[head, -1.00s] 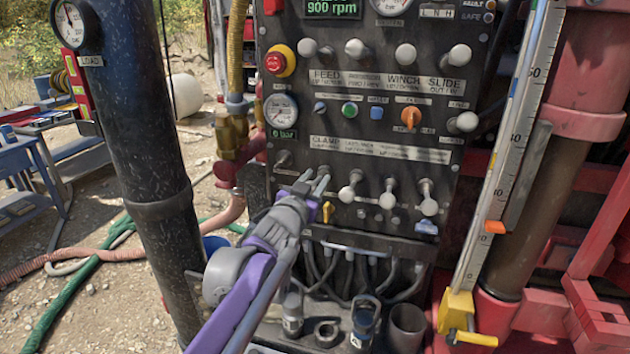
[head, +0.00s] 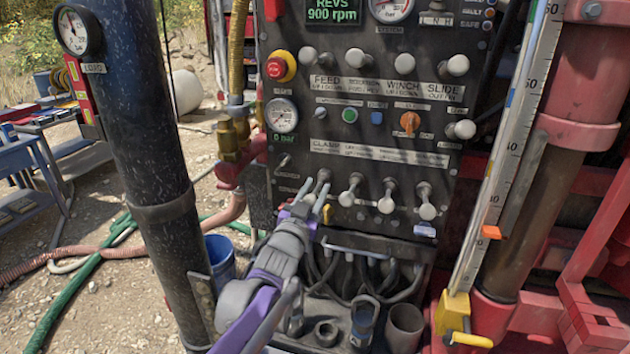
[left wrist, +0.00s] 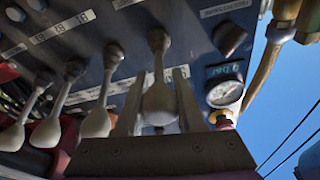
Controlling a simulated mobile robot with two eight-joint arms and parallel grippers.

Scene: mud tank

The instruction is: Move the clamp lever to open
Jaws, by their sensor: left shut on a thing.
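The clamp lever (head: 323,176) is below the CLAMP label, at the left end of the lower row of pale-knobbed levers on the dark control panel. My left gripper (head: 312,192) has its fingers around this lever and is shut on it. In the left wrist view the lever's pale knob (left wrist: 159,102) hangs between the two grey fingers of my gripper (left wrist: 158,100). In the head view my fingers partly hide the knob. My right gripper is not in view.
Several similar levers, one of them the neighbouring lever (head: 350,190), stand close to the right. A small yellow knob (head: 327,213) is just below my fingers. A pressure gauge (head: 282,114) with a green 0 bar display is above left. A black post (head: 135,130) stands left.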

